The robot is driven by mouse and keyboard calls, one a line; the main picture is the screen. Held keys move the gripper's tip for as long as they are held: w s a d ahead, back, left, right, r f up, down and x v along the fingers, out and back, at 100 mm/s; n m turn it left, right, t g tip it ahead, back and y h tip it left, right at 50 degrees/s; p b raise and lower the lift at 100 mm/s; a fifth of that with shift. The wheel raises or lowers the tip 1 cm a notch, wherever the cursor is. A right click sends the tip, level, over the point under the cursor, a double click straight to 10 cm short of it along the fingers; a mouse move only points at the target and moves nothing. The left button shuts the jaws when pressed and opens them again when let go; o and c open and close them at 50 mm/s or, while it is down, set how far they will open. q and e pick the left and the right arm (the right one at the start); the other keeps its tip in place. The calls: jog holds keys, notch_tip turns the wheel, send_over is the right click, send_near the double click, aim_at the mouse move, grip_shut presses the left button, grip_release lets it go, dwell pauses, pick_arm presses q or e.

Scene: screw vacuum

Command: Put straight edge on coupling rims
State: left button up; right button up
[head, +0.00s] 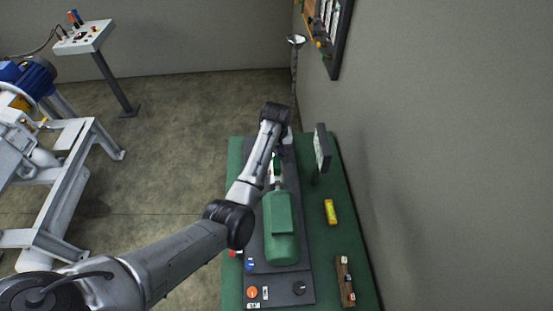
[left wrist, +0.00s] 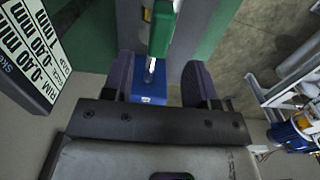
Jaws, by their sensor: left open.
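My left gripper (left wrist: 160,64) is open in the left wrist view, its two dark fingers apart. A blue block (left wrist: 149,92) shows between them, below a short metal shaft (left wrist: 150,68) and a green body (left wrist: 161,28). I cannot tell whether a finger touches the block. In the head view, my left arm reaches over the far part of the bench and hides most of what is under its wrist. A green motor (head: 281,230) lies on a dark base plate, just nearer than the wrist. I cannot make out the straight edge or the coupling rims. My right gripper is not in view.
The green bench (head: 355,245) stands beside a grey wall. On it are an upright display panel (head: 321,149), a yellow item (head: 330,212), a brown rack (head: 345,281) and an orange knob (head: 252,292). The display also shows in the left wrist view (left wrist: 35,45).

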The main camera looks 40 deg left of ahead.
aim_at(276, 162)
pick_arm(q)
jog(key=shift+r, duration=1.9)
jog(key=s+d+f+m+t+y, duration=0.1)
jog(key=s+d+f+m, duration=0.1)
jog(key=s+f, duration=0.55)
jog(key=s+d+f+m+t+y, duration=0.1)
jog(key=s+d+f+m, duration=0.2)
jog(key=s, duration=0.7)
jog(key=s+d+r+m+h, duration=0.1)
jog(key=s+d+m, duration=0.2)
jog(key=s, duration=0.8)
jog(key=s+d+r+m+t+h, duration=0.1)
jog(key=s+d+m, duration=0.1)
jog(key=s+d, duration=0.6)
jog(key=s, duration=0.2)
jog(key=shift+s+m+t, duration=0.3)
jog(key=shift+s+m, duration=0.05)
jog(key=shift+m, duration=0.05)
jog(key=shift+d, duration=0.1)
